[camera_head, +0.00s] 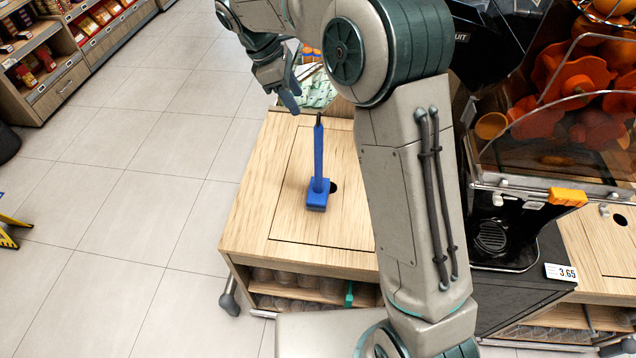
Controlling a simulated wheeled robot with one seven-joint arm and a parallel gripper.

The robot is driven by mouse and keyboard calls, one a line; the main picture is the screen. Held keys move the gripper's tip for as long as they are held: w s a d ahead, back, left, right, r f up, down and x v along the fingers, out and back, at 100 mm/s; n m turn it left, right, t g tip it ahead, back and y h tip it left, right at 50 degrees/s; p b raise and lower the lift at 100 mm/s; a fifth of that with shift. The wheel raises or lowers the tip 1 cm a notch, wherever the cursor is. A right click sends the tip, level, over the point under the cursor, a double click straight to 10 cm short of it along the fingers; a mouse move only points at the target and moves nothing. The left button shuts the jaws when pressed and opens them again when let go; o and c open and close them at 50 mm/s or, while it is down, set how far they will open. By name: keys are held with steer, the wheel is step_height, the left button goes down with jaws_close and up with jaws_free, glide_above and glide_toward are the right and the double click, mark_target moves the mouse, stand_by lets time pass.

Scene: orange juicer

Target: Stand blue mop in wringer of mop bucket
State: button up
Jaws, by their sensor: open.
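A blue tool with a long handle and a block-shaped head (317,196), which looks like the blue mop, is on the wooden counter. From this one view I cannot tell for sure whether its handle stands upright or lies along the top. My gripper (284,96) is open and empty near the counter's far end, up and left of the handle's dark tip and apart from it. I do not clearly see a mop bucket or its wringer; a yellow piece (10,230) is cut off at the left edge, and I cannot tell what it is.
The wooden counter (265,220) has a dark round hole beside the blue head and a shelf of containers below. The orange juicer (545,190) stands at right. Stocked shelves (50,85) are at upper left. The tiled floor (120,200) at left is mostly clear.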

mark_target(315, 133)
steer(key=shift+n, duration=0.5)
steer(key=p+x, duration=0.1)
steer(key=x, duration=0.3)
steer(key=w+p+x, duration=0.1)
steer(key=x, duration=0.4)
steer(key=w+a+p+x, duration=0.1)
steer(key=x, duration=0.4)
steer(key=shift+d+f, duration=0.1)
steer(key=shift+f, duration=0.25)
jaws_close()
